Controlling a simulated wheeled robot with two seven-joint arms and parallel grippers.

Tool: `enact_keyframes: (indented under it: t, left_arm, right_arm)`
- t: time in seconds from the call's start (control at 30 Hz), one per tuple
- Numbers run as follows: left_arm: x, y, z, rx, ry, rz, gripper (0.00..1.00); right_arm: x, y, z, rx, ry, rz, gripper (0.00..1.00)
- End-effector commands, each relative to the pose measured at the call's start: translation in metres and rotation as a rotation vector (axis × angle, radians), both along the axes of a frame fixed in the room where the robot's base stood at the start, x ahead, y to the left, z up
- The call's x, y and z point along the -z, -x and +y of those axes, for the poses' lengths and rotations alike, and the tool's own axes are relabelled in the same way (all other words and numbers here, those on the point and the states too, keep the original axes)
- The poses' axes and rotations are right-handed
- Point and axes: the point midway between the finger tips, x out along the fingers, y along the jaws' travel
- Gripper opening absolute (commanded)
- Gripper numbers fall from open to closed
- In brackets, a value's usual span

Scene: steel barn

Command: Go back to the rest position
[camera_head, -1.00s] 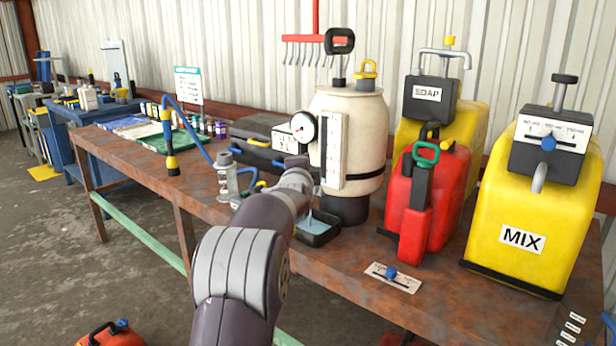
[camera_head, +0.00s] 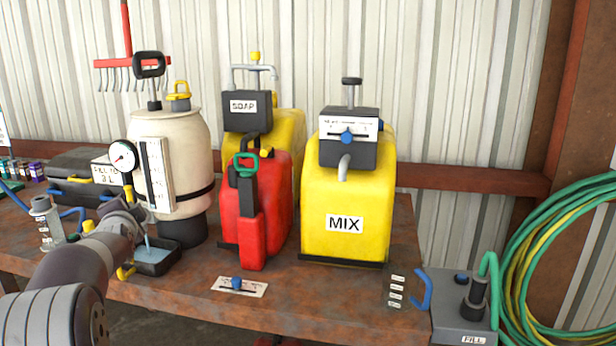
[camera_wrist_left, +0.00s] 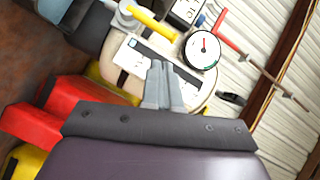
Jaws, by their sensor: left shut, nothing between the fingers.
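My left arm comes in from the lower left of the head view and ends in front of the cream tank (camera_head: 172,150). In the wrist view my left gripper (camera_wrist_left: 160,68) has its two grey fingers together with nothing between them. The tank's gauge (camera_wrist_left: 201,50) and a yellow handle (camera_wrist_left: 155,27) lie just beyond the fingertips, apart from them as far as I can tell. In the head view the fingers are hard to make out against the tank's base. My right gripper is in no frame.
A black tray of water (camera_head: 158,258) sits right of my wrist. The red can (camera_head: 266,205), soap container (camera_head: 290,125) and yellow MIX container (camera_head: 350,215) stand on the rusty bench (camera_head: 330,310). A FILL box (camera_head: 465,320) and green hose (camera_head: 520,270) are at right.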

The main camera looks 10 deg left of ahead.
Motion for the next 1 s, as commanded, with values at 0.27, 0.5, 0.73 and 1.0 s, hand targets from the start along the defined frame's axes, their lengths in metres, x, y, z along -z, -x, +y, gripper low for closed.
enact_keyframes:
  t: [0.27,0.5,0.73,1.0]
  left_arm:
    - [0.202,0.116,-0.125,-0.298,0.960,0.358,0.00]
    - [0.264,0.245,-0.226,-0.575,1.191,0.648,0.00]
    - [0.270,0.327,-0.300,-0.491,1.097,0.870,0.00]
    - [0.154,0.326,-0.294,-0.514,1.106,0.863,0.00]
  right_arm:
    - [0.000,0.000,0.000,0.000,0.000,0.000,0.43]
    - [0.000,0.000,0.000,0.000,0.000,0.000,0.43]
    - [0.000,0.000,0.000,0.000,0.000,0.000,0.43]
    - [-0.118,0.000,0.000,0.000,0.000,-0.001,0.43]
